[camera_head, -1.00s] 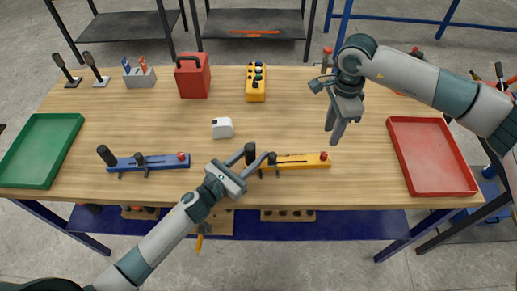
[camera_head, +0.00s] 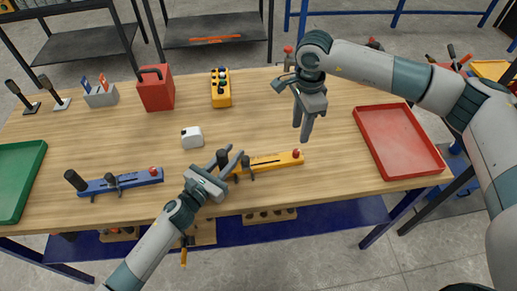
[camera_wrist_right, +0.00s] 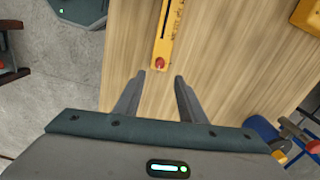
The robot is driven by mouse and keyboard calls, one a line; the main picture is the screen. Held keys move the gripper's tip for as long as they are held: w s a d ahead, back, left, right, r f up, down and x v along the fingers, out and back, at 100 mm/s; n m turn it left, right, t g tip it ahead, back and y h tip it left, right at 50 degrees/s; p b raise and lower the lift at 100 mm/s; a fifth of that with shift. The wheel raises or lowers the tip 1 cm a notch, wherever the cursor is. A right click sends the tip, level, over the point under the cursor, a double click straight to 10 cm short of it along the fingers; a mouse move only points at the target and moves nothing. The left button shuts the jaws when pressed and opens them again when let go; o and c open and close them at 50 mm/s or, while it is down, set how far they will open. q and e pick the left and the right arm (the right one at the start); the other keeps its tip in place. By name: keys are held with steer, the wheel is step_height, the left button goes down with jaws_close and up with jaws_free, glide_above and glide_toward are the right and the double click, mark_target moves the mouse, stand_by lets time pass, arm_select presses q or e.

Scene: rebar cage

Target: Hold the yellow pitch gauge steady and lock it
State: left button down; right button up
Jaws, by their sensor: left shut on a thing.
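The yellow pitch gauge (camera_head: 272,162) lies near the table's front edge. It has a red ball at its right end, a black knob (camera_head: 246,162) on top and a black upright handle (camera_head: 222,160) at its left end. My left gripper (camera_head: 230,156) is shut on the gauge's left part, by the black handle; the exact contact is hard to see. My right gripper (camera_head: 304,134) is open and empty above the table, behind the gauge's right end. In the right wrist view, the gauge's red-ball end (camera_wrist_right: 160,62) shows beyond the open fingers (camera_wrist_right: 160,82), apart from them.
A similar blue gauge (camera_head: 135,180) lies to the left. A white block (camera_head: 192,138) stands behind the yellow gauge. A red tray (camera_head: 440,166) is at the right, a green tray (camera_head: 36,160) at the left. A red box (camera_head: 156,92) and yellow button box (camera_head: 221,90) stand behind.

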mark_target(297, 150)
steer(key=m, duration=0.7)
steer(key=r+m, duration=0.1)
steer(key=m, duration=0.6)
steer(key=r+m, duration=0.1)
steer(key=m, duration=0.6)
steer(key=shift+d, duration=0.3)
steer(key=shift+f, duration=0.15)
steer(key=f, duration=1.1)
steer(key=shift+a+f, duration=0.2)
steer(key=shift+f, duration=0.2)
steer(key=shift+c, duration=0.3)
jaws_close()
